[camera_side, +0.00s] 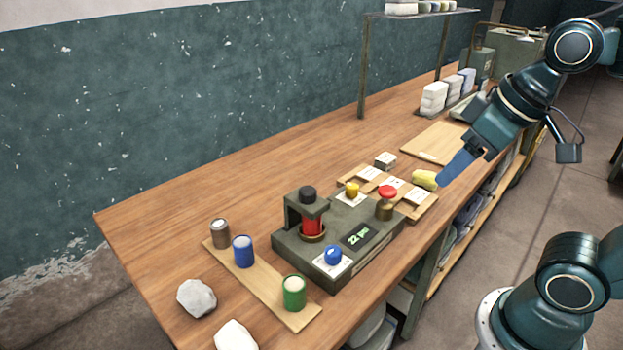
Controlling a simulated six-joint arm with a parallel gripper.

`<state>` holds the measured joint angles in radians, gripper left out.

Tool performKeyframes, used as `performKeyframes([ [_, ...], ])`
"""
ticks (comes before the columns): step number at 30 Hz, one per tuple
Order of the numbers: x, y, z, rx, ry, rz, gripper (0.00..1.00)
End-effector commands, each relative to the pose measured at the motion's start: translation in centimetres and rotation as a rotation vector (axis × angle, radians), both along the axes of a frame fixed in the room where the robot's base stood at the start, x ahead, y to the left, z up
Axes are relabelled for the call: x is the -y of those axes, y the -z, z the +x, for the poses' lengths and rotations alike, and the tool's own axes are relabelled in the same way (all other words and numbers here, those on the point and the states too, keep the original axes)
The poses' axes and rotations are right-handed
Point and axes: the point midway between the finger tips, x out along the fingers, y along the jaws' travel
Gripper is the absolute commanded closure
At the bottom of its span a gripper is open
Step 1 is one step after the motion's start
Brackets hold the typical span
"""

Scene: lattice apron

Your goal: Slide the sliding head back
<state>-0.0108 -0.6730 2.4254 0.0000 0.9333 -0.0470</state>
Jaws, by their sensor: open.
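The device (385,252) is a dark grey-green box on the wooden bench, with a small green-lit display. At its left end stands a bracket-like head (293,214) with a black knob (307,194) on top, which appears to be the sliding head. A red cylinder (312,224) stands under it in a brown ring. How far the head can slide is not visible. My gripper (444,181) is open, with blue fingers pointing down and left. It is right of the device, well apart from the head, close to a yellow lumpy object (424,179); contact cannot be told.
A wooden strip (268,292) in front holds grey, blue and green cylinders. Pale rocks (196,298) lie near the front edge.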

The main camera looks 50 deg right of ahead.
Motion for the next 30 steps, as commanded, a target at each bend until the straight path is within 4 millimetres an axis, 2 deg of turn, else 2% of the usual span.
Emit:
performKeyframes([
  [9,-0.8,-2.7,5.4,-0.103,-0.152,-0.054,0.44],
  [15,-1.6,-3.7,9.4,-0.171,-0.259,-0.087,0.44],
  [23,-2.8,-3.9,14.7,-0.258,-0.402,-0.122,0.44],
  [30,-4.3,-3.0,19.5,-0.337,-0.537,-0.148,0.44],
])
